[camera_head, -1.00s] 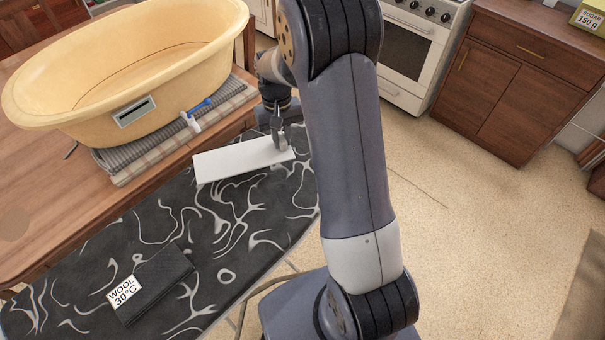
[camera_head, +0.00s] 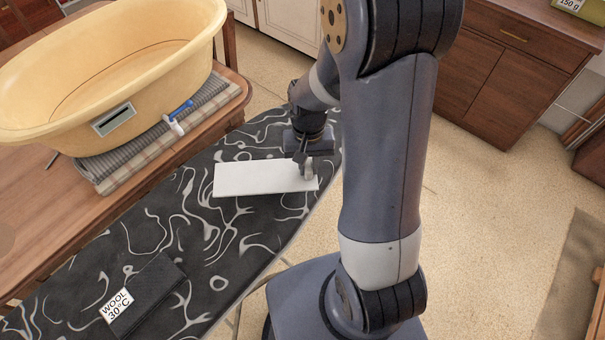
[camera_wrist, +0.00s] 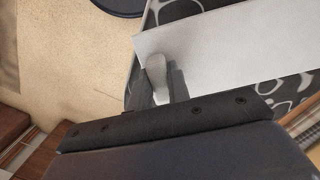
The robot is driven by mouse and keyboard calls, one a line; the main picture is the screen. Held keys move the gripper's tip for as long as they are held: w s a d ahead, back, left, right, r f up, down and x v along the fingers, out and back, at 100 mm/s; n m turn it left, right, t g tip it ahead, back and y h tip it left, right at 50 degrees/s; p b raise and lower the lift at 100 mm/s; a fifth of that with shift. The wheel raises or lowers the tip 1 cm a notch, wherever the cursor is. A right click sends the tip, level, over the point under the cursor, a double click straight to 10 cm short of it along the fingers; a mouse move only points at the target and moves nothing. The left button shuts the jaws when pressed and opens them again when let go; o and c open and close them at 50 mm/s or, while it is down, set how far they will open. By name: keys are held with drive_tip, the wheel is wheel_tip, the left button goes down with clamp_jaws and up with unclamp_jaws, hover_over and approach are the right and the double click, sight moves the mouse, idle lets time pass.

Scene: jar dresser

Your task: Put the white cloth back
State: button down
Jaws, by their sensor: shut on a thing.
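The white cloth (camera_head: 250,178) is a flat, stiff-looking white rectangle over the far part of the black-and-white patterned ironing board (camera_head: 215,235). My gripper (camera_head: 306,168) is shut on its right end, and the cloth sticks out to the left, roughly level. Whether it touches the board or hangs just above it I cannot tell for sure. In the wrist view the cloth (camera_wrist: 235,45) runs from the fingertips (camera_wrist: 162,72) to the upper right, over the patterned board. The fingers hide the gripped edge.
A dark folded cloth (camera_head: 152,290) with a "WOOL 30°C" label lies at the board's near end. On the wooden table (camera_head: 50,215) at left, a yellow tub (camera_head: 150,75) stands on folded striped cloths (camera_head: 130,165) beside a blue-and-white thing (camera_head: 177,117). Open floor lies at right.

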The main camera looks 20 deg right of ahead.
drive_tip(key=shift+f, duration=2.35)
drive_tip(key=shift+f, duration=0.15)
drive_tip(key=c, duration=1.3)
unclamp_jaws()
drive_tip(key=shift+c, duration=0.2)
drive_tip(key=r, duration=0.4)
drive_tip(key=w+r, duration=0.1)
drive_tip(key=r, duration=0.7)
drive_tip(key=shift+w+d+r, duration=0.15)
drive_tip(key=shift+w+r, duration=0.05)
drive_tip(key=shift+w, duration=0.05)
